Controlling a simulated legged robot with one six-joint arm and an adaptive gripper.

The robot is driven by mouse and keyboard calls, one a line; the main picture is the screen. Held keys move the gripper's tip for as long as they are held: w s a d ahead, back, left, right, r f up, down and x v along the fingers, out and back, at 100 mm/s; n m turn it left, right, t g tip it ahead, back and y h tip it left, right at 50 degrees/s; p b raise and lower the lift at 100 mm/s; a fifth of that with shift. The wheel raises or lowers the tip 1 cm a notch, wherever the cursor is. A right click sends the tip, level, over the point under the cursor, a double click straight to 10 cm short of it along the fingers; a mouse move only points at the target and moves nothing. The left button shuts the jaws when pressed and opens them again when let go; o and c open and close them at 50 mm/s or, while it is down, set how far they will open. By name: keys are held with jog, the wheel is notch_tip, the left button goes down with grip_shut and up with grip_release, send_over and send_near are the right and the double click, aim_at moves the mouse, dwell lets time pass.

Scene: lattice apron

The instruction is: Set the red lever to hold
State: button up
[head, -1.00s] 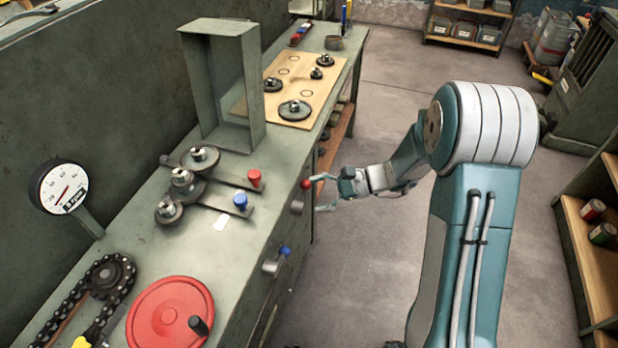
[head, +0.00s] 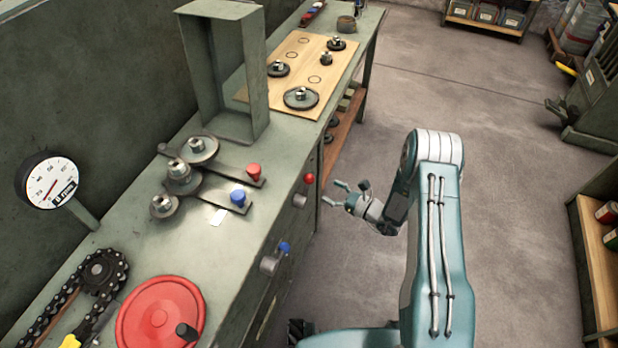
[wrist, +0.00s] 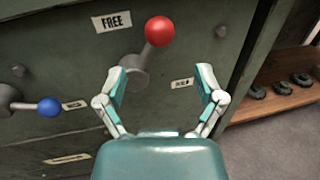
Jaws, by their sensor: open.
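The red lever (head: 309,179) is on the front face of the green bench. In the wrist view its red ball knob (wrist: 159,31) points up and slightly right from a grey hub (wrist: 133,70). A FREE label (wrist: 113,22) sits above left of the hub. A smaller label (wrist: 182,83), too blurred to read surely, sits to the hub's right. My gripper (head: 334,193) is open and empty, in front of the bench face to the right of the knob. In the wrist view my gripper's fingers (wrist: 158,82) are spread below the knob, apart from it.
A blue-knobbed lever (head: 284,247) is on the same face, nearer me; it also shows in the wrist view (wrist: 48,107). On the benchtop are pulleys with red and blue handles (head: 199,150), a red wheel (head: 150,310) and a gauge (head: 50,182).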

aim_at(308, 179)
jog(key=x, duration=0.8)
jog(key=shift+w+a, duration=0.15)
jog(key=shift+a, duration=0.05)
grip_shut()
